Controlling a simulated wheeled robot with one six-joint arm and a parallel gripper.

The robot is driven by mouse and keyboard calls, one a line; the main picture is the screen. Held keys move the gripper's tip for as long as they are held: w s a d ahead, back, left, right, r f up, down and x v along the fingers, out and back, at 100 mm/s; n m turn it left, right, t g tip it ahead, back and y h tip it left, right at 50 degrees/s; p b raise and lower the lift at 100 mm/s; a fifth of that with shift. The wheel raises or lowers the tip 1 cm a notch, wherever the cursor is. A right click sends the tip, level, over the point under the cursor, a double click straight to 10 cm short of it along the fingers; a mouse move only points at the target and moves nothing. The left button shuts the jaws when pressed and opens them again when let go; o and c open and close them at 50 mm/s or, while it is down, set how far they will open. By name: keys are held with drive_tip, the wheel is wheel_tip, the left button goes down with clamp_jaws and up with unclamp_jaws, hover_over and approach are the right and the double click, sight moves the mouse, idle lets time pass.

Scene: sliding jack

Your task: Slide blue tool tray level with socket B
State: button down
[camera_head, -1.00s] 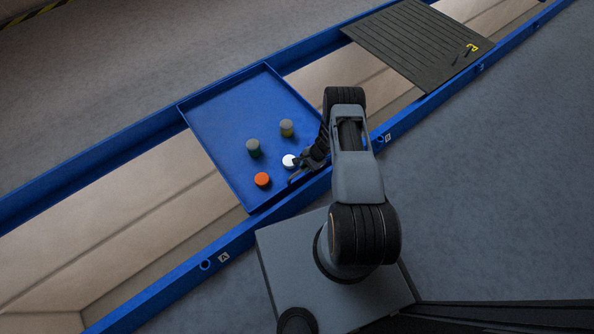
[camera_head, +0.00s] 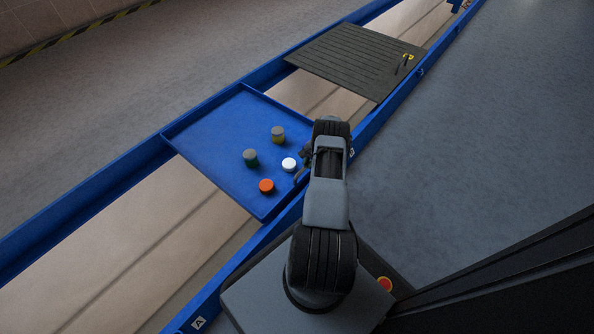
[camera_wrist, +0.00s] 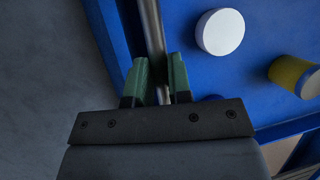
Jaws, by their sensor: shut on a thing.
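The blue tool tray (camera_head: 215,135) sits between the two blue rails of the track and carries several short round pieces. My gripper (camera_head: 301,168) is at the tray's right-hand near edge, partly hidden by my arm. In the wrist view my gripper (camera_wrist: 157,78) has its green fingertips shut on a metal bar (camera_wrist: 153,30) along the tray's edge. A small white label (camera_head: 351,152), too small to read now, shows on the near rail just past my arm. Label A (camera_head: 198,323) is on the same rail at bottom left, well behind the tray.
A dark ribbed plate (camera_head: 350,60) with a yellow mark and a small dark handle lies across the track beyond the tray, a short gap away. Pale track floor (camera_head: 180,215) shows behind the tray. Open grey floor (camera_head: 470,140) lies to the right.

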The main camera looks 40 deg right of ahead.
drive_tip(key=shift+d, duration=0.85)
drive_tip(key=c, duration=1.1)
unclamp_jaws()
drive_tip(key=shift+w, duration=0.1)
drive_tip(key=shift+o, duration=0.2)
drive_tip(key=p+v, duration=0.3)
drive_tip(key=v, duration=1)
drive_tip(key=shift+r+p, duration=0.35)
drive_tip(key=shift+p, duration=0.05)
drive_tip(key=shift+d, duration=0.1)
